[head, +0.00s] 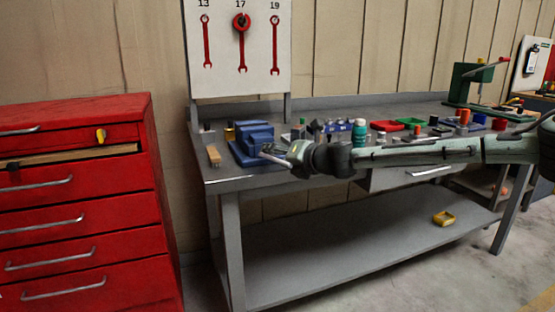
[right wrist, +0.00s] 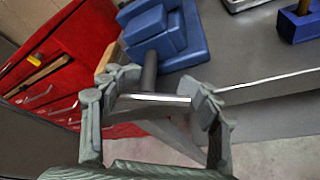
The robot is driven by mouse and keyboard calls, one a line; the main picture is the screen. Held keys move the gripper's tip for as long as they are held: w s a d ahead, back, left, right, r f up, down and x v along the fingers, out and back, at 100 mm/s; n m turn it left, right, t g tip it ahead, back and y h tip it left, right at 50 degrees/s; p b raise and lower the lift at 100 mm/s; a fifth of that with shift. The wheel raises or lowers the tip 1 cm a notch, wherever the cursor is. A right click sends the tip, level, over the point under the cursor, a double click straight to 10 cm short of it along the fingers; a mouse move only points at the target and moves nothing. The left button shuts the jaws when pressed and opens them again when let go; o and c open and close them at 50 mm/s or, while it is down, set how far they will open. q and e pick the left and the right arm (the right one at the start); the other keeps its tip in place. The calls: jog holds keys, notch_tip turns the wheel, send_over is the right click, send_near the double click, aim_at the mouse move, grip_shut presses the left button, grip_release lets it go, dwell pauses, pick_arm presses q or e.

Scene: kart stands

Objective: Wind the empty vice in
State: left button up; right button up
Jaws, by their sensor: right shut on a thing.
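The blue vice (head: 254,138) stands at the left front corner of the grey workbench. In the right wrist view the vice (right wrist: 160,35) shows blocky blue jaws, and I see nothing held in them; the gap between them is not clear. A dark screw (right wrist: 149,72) comes out of its front and carries a bright metal handle bar (right wrist: 155,98). My right gripper (head: 275,152) is in front of the vice. In the right wrist view its fingers (right wrist: 157,97) are shut on the handle bar, one at each end. My left gripper is not in view.
A red drawer cabinet (head: 75,200) stands left of the workbench (head: 330,168). A wooden block (head: 213,155) lies left of the vice. Bottles, trays and small parts crowd the bench to the right. A spanner board (head: 238,80) stands behind. A yellow bin (head: 444,218) sits on the lower shelf.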

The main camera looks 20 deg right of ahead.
jog(key=shift+s+a+n+y, duration=0.15)
jog(key=shift+a+y, duration=0.05)
jog(key=shift+a, duration=0.3)
jog(key=shift+s+a+n+y, duration=0.1)
jog(key=shift+a+n+y, duration=0.1)
jog(key=shift+a, duration=0.25)
jog(key=o, duration=1.6)
jog(key=shift+a+f+g, duration=0.1)
jog(key=shift+a+g, duration=0.15)
jog(key=shift+g, duration=0.05)
jog(key=shift+o, duration=0.2)
jog(key=shift+d, duration=0.3)
jog(key=shift+s+d+r, duration=0.25)
jog(key=shift+s+r, duration=0.1)
jog(key=shift+s, duration=0.1)
jog(key=v, duration=0.6)
jog(key=shift+s, duration=0.5)
jog(key=shift+a, duration=0.1)
